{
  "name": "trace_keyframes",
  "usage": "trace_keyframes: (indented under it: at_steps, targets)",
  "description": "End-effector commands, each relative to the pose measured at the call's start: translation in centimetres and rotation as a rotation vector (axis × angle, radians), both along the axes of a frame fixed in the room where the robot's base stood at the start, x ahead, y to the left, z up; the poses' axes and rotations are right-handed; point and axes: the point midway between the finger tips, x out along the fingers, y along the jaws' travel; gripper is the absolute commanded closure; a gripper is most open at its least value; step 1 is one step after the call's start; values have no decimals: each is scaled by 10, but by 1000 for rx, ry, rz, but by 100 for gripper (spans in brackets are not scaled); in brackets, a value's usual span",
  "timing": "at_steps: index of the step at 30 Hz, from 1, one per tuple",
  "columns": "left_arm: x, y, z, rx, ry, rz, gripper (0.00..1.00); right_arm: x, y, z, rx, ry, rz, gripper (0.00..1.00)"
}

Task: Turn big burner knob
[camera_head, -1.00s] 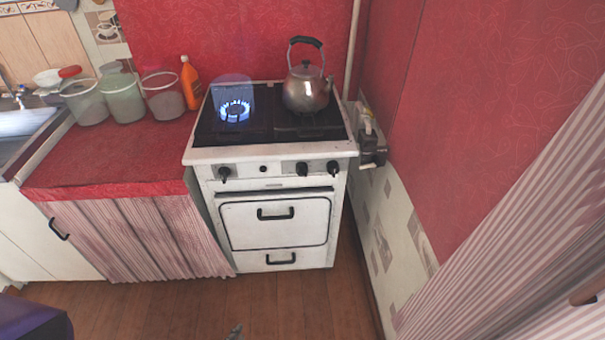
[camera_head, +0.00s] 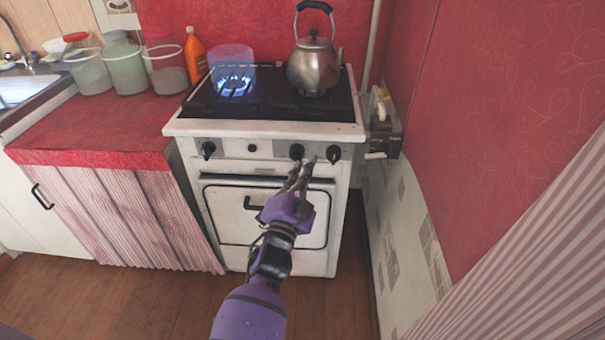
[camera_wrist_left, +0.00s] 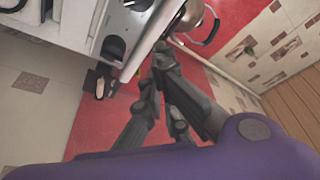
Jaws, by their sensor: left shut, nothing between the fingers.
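The white stove (camera_head: 270,129) has black knobs on its front panel: one at left (camera_head: 208,150), one right of centre (camera_head: 296,151) and one at far right (camera_head: 333,153). I cannot tell which is the big burner knob. My left gripper (camera_head: 306,166) is shut and empty, just in front of and below the two right knobs. I cannot tell whether it touches either. In the left wrist view, the dark fingers (camera_wrist_left: 160,65) point toward the stove front, beside a black knob (camera_wrist_left: 114,47). My right gripper is not in view.
A blue flame (camera_head: 235,86) burns on the left of the hob. A metal kettle (camera_head: 314,68) stands on the right side. Jars (camera_head: 126,70) and an orange bottle (camera_head: 195,55) stand on the red counter (camera_head: 95,135). A red wall (camera_head: 470,150) is close on the right.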

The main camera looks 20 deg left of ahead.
Motion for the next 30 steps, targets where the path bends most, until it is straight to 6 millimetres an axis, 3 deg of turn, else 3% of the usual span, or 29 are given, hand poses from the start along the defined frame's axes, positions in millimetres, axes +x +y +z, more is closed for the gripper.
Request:
trace_keyframes:
  at_steps: [6, 11, 12, 18, 30]
  targets:
    - [48, 1, 13, -1, -2, -1, 100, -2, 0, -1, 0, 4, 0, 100]
    - [76, 4, 17, -2, 2, 0, 100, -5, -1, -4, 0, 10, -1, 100]
    - [71, 12, 7, -1, 7, 3, 100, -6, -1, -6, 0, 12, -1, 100]
    - [66, 26, -8, -2, 3, 0, 100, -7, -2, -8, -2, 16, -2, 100]
    - [65, 30, -11, -3, 1, -1, 100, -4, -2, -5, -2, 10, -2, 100]
